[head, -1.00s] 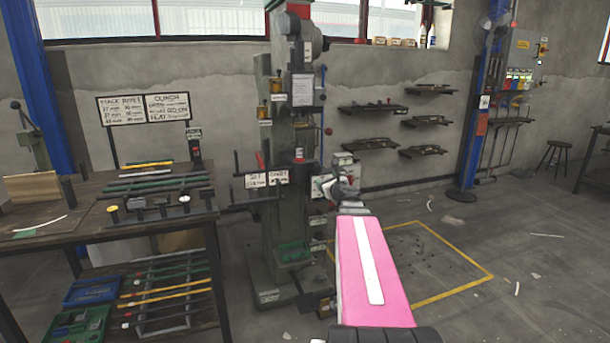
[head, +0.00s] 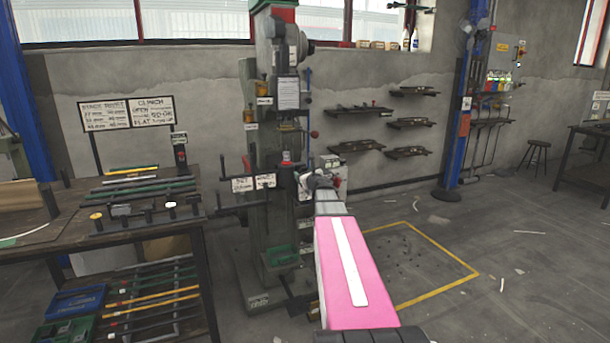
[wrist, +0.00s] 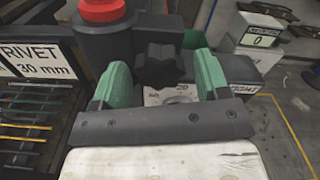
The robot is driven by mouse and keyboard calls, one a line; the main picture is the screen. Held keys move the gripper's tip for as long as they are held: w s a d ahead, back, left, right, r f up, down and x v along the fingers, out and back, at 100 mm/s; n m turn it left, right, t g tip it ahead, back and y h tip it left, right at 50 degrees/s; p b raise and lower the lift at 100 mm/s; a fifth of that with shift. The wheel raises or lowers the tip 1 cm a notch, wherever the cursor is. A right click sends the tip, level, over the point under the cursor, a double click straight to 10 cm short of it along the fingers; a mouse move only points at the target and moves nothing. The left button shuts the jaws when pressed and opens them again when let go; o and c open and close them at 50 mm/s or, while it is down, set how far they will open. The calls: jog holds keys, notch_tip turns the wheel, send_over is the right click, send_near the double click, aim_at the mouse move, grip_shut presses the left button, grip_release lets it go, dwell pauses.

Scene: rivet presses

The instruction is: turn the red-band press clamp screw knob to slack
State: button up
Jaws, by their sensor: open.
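The press (head: 265,215) stands upright in the head view, with a red band (head: 276,13) near its top. In the wrist view a black lobed knob (wrist: 160,66) sits above a pale scale plate (wrist: 170,95) with numbers on it, partly hidden. My gripper (wrist: 160,72) is open, with one green finger on each side of the knob in the picture. Gaps show on both sides, and no contact is visible. I cannot tell how deep the fingers reach around it. In the head view my gripper (head: 316,180) is small, just right of the press column.
A red round cap (wrist: 102,8) on a dark cylinder stands just left of the knob. A rivet sign (wrist: 38,60) is further left. The workbench (head: 120,238) with rods stands left of the press. Open floor with a yellow outline (head: 440,238) lies right.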

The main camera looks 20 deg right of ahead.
jog(key=c, duration=0.9)
jog(key=shift+c, duration=0.2)
jog(key=shift+n, duration=17)
